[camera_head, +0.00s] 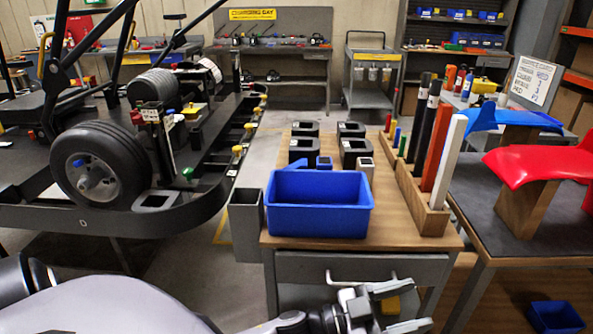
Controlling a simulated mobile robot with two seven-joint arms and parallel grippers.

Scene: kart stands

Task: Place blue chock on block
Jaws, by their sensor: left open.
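A small blue piece (324,162), which looks like the blue chock, shows just behind the rear rim of a blue bin (318,211) on the wood-topped cart. Its lower part is hidden by the bin. Several black blocks stand behind it, one of them here (355,150), and a small grey block (366,166) stands to its right. I cannot tell which is the task's block. My left gripper (415,305) is at the bottom, in front of the cart's drawer, open and empty, its fingers pointing right. It is well apart from the blue piece. My right gripper is not in view.
A wooden rack (428,215) with upright coloured tubes lines the cart's right edge. A grey open box (246,222) hangs at its left. The kart (98,175) on its stand is left. A table with red and blue panels (540,165) is right.

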